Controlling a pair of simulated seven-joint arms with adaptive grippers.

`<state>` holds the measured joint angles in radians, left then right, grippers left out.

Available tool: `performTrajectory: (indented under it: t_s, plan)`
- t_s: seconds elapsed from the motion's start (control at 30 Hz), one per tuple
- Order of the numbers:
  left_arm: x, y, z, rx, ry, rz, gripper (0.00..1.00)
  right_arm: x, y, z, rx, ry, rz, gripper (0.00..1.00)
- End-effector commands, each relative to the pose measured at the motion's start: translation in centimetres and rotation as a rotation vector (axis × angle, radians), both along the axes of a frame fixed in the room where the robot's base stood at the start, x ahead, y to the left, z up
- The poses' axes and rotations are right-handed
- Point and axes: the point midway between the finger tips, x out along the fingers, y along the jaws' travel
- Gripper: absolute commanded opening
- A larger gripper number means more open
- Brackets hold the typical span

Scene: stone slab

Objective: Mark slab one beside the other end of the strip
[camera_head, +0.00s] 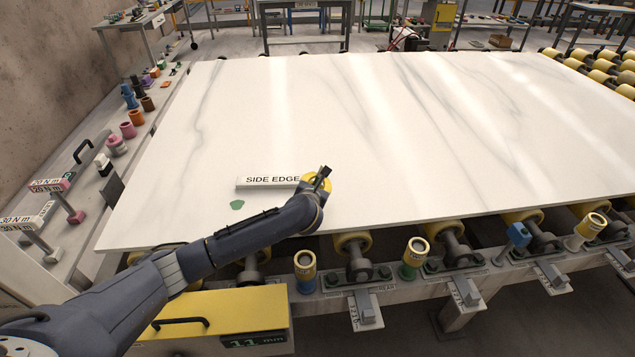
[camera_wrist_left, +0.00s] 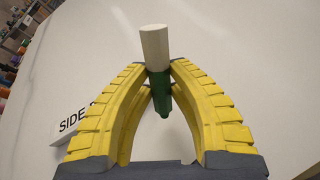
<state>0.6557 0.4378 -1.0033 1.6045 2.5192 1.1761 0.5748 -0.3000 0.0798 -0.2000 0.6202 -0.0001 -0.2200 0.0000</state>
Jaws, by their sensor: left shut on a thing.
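The white marble slab (camera_head: 400,130) lies flat on rollers. The strip labelled "SIDE EDGE" (camera_head: 265,183) lies on its near left part, and part of it also shows at the left in the left wrist view (camera_wrist_left: 70,128). A green mark (camera_head: 237,205) is on the slab just in front of the strip's left end. My left gripper (camera_head: 319,181) is over the slab at the strip's right end, its yellow fingers (camera_wrist_left: 160,73) shut on a marker with a white body (camera_wrist_left: 155,47) and green lower part (camera_wrist_left: 161,92). I cannot tell whether the marker touches the slab.
A side bench on the left holds coloured cups (camera_head: 127,130) and torque-labelled tools (camera_head: 68,207). Along the near edge are rollers, cup-like fittings (camera_head: 414,251) and a yellow box (camera_head: 225,312) with a display. The slab's middle and right are clear.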

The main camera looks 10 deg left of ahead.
Motion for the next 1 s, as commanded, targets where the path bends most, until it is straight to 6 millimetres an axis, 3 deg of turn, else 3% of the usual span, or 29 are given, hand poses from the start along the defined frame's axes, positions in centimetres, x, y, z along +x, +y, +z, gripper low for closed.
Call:
performTrajectory:
  t_s: [1.0]
  plan:
    - [0.02,0.02,-1.00,-0.001,0.000,0.001,0.00,-0.01,-0.01,0.00,0.000,0.000,0.000,0.44]
